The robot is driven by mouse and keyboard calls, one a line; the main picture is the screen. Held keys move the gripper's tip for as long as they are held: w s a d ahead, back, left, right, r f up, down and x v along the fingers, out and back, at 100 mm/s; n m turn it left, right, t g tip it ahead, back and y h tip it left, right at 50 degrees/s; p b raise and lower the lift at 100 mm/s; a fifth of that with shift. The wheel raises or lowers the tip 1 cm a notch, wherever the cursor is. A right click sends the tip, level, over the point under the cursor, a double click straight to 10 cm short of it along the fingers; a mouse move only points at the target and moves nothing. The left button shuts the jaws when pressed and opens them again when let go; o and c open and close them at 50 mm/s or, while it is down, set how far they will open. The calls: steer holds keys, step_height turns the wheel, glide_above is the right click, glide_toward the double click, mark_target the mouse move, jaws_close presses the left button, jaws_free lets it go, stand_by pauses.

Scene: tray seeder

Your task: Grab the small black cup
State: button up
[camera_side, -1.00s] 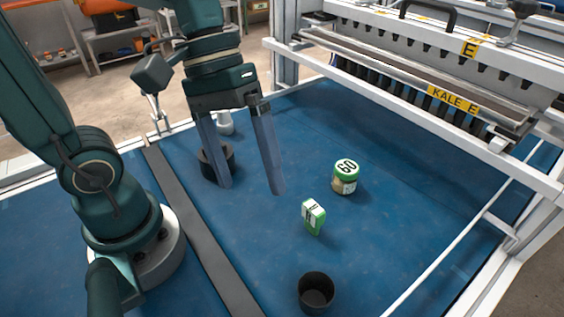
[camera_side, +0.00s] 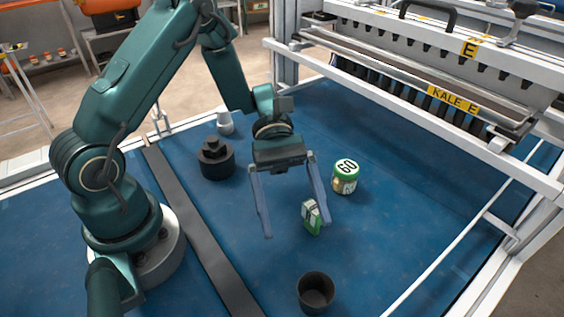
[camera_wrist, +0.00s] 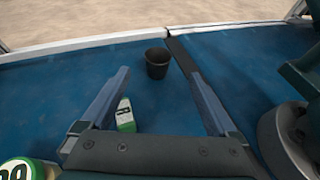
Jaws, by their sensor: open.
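The small black cup (camera_side: 316,292) stands upright and open-topped on the blue table near the front of the side view. In the wrist view the cup (camera_wrist: 157,63) is ahead of the fingers, near the dark strip. My gripper (camera_side: 296,221) is open and empty above the table, behind the cup and apart from it. Its fingers point down and toward the cup. The right finger overlaps the green-and-white packet (camera_side: 312,222) in the side view; I cannot tell if they touch. In the wrist view my gripper (camera_wrist: 160,72) has its fingers spread wide.
A green-lidded jar (camera_side: 345,177) stands right of my gripper. A wider black object (camera_side: 216,160) with a knob-like top and a white piece (camera_side: 225,122) stand at the back left. A dark strip (camera_side: 208,240) runs along the table. The seeder frame (camera_side: 430,115) bounds the right.

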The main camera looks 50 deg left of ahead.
glide_toward(320, 306)
steer(key=shift+s+d+f, duration=0.45)
steer(key=shift+d+f, duration=0.4)
steer(key=shift+x, duration=2.8)
steer(key=shift+w+f, duration=0.15)
steer(key=shift+w, duration=0.1)
steer(key=c, duration=1.4)
